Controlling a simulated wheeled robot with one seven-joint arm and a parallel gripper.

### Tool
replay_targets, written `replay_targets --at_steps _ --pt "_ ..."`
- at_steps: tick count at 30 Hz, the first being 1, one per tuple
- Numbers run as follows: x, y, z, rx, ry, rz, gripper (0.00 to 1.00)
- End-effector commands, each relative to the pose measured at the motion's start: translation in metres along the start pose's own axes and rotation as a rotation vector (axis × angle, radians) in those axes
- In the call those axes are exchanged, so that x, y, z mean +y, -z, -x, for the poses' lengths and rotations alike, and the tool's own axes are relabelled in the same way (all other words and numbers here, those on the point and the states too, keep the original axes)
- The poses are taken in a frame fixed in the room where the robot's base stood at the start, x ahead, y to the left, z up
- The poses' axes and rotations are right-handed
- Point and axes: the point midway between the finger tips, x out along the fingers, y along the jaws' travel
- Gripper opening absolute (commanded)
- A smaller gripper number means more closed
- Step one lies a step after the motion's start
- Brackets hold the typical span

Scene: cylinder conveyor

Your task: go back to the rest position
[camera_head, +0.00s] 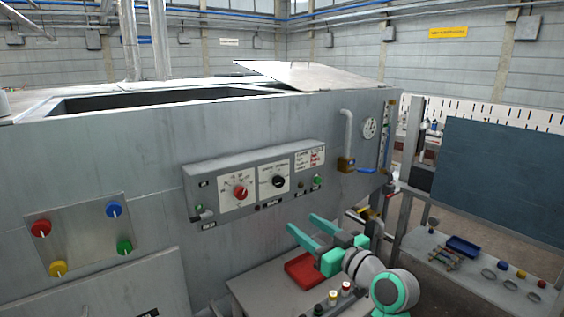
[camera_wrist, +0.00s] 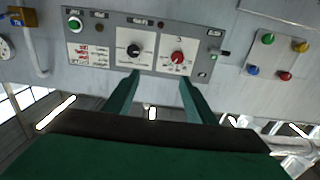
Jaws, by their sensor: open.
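My gripper (camera_head: 305,232) is at the lower middle right of the head view, in front of the grey machine (camera_head: 130,150) and below its control box. Its two green fingers are spread apart, with nothing between them. In the wrist view the open fingers (camera_wrist: 160,84) point at the control box (camera_wrist: 148,50), which shows upside down. The box has a red knob (camera_head: 240,192) and a black knob (camera_head: 278,181). I cannot tell the exact gap between fingertips and box.
A red tray (camera_head: 303,268) lies on a small table below my gripper. A panel (camera_head: 85,240) with several coloured buttons is at the left. A valve pipe (camera_head: 346,140) is on the machine's right. A shelf (camera_head: 475,285) with a blue tray stands at far right.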

Motion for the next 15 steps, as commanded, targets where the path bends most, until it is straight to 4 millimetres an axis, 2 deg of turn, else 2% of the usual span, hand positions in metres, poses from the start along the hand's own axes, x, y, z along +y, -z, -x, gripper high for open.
replay_targets --at_steps 8,15 --pt "-0.003 -0.042 -0.002 -0.001 -0.051 -0.061 0.51" --pt "-0.01 -0.093 0.0 -0.005 -0.118 -0.129 0.51"
